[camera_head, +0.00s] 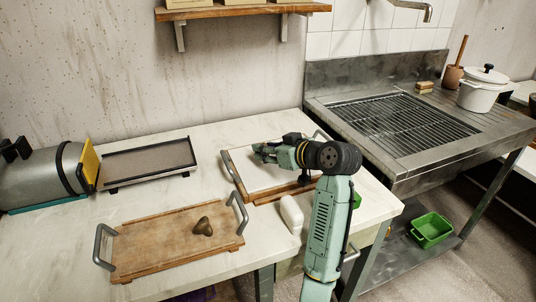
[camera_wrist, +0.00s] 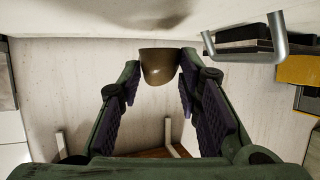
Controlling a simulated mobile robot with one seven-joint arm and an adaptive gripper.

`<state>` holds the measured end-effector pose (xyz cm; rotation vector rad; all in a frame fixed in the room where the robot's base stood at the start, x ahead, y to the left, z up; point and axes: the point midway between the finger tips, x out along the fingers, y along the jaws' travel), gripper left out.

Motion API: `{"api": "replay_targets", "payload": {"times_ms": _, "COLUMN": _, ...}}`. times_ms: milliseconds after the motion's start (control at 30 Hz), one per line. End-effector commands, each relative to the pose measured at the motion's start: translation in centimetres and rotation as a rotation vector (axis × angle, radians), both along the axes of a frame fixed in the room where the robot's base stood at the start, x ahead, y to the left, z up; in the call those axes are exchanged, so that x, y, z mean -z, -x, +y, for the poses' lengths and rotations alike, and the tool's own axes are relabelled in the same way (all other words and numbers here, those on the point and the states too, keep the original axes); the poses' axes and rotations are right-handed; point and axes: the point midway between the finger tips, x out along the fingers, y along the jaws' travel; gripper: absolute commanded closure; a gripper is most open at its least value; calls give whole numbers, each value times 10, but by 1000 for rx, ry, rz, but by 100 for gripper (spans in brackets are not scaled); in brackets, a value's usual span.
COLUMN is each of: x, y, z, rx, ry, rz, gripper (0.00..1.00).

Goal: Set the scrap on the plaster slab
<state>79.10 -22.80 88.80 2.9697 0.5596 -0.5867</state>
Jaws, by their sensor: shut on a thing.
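The plaster slab (camera_head: 258,181) is the white board with wooden edges and grey metal handles at the middle right of the counter. In the wrist view, my gripper (camera_wrist: 160,72) is shut on the scrap (camera_wrist: 159,66), a brown rounded lump between the fingertips. The wrist picture appears upside down, with a pale surface and a shadow at its top, close to the scrap. In the head view, my gripper (camera_head: 262,152) is over the back part of the slab; the scrap cannot be made out there. I cannot tell whether the scrap touches the slab.
A wooden board (camera_head: 150,245) with metal handles, front left, bears a brown lump (camera_head: 203,227). A white rounded object (camera_head: 291,214) stands before the slab. A dark-framed tray (camera_head: 148,164) and a grey machine (camera_head: 38,180) are at left. A sink unit (camera_head: 400,125) is at right.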

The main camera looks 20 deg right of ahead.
Motion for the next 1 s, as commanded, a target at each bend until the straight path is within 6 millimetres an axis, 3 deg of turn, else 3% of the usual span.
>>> {"api": "replay_targets", "payload": {"times_ms": 200, "x": 24, "y": 1, "z": 0, "rx": 2, "ry": -2, "rz": 0, "gripper": 100}}
{"api": "replay_targets", "payload": {"times_ms": 900, "x": 41, "y": 1, "z": 1, "rx": -1, "ry": -2, "rz": 9, "gripper": 100}}
{"api": "replay_targets", "payload": {"times_ms": 933, "x": 42, "y": 1, "z": 1, "rx": -2, "ry": -2, "rz": 12, "gripper": 68}}
{"api": "replay_targets", "payload": {"times_ms": 1000, "x": 43, "y": 1, "z": 1, "rx": -2, "ry": -3, "rz": 13, "gripper": 63}}
